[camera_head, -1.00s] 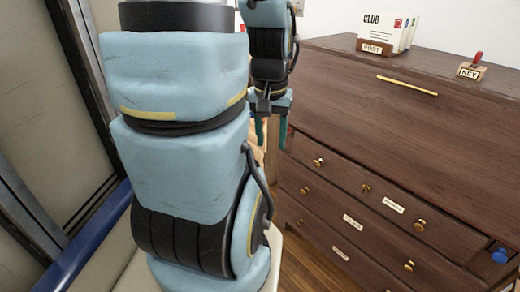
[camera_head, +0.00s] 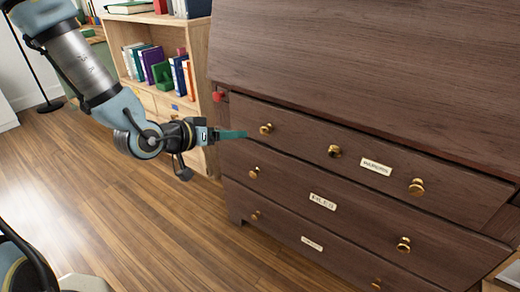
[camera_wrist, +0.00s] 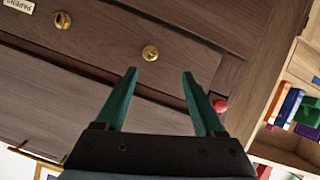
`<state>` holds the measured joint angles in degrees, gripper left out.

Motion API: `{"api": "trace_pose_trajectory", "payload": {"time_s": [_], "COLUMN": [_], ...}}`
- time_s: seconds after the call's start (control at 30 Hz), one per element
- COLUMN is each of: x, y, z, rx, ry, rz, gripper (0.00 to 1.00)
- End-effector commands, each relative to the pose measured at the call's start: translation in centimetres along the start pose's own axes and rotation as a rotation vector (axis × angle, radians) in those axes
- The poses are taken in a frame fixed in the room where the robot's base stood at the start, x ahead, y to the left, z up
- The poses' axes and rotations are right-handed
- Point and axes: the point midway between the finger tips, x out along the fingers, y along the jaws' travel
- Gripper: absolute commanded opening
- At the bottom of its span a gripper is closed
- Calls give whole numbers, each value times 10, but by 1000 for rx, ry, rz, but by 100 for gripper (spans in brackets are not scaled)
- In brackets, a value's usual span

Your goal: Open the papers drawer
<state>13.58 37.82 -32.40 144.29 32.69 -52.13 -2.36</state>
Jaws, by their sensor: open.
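The papers drawer (camera_head: 300,142) is the top drawer of the dark wooden desk and sits shut, flush with the front. Its pale label (camera_head: 376,166) is blurred in the head view but reads as PAPERS, upside down, in the wrist view (camera_wrist: 18,5). Its round brass knobs include a left one (camera_head: 266,128), which in the wrist view (camera_wrist: 150,53) lies just beyond the gap between my fingertips. My gripper (camera_head: 246,134) is open and empty, its green fingers pointing at the drawer front, a little left of that knob. The fingers also show in the wrist view (camera_wrist: 160,73).
A second drawer (camera_head: 290,188) and a third (camera_head: 285,228) lie below, both shut. A red knob (camera_head: 218,96) is at the desk's left edge. A bookcase (camera_head: 150,60) stands behind at left. The wooden floor (camera_head: 130,225) in front is clear.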

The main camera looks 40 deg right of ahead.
Motion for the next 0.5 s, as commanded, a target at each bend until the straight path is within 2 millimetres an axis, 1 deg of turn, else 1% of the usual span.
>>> {"api": "trace_pose_trajectory", "payload": {"time_s": [0.03,0.1,0.17,0.27,0.5], "x": [6,10,15,27,72], "y": [5,11,14,14,16], "z": [4,2,1,-1,-2], "rx": [-2,-3,-3,-3,-4], "ry": [19,38,43,45,42], "rz": [23,41,48,47,46], "gripper": [70,70,70,70,70]}}
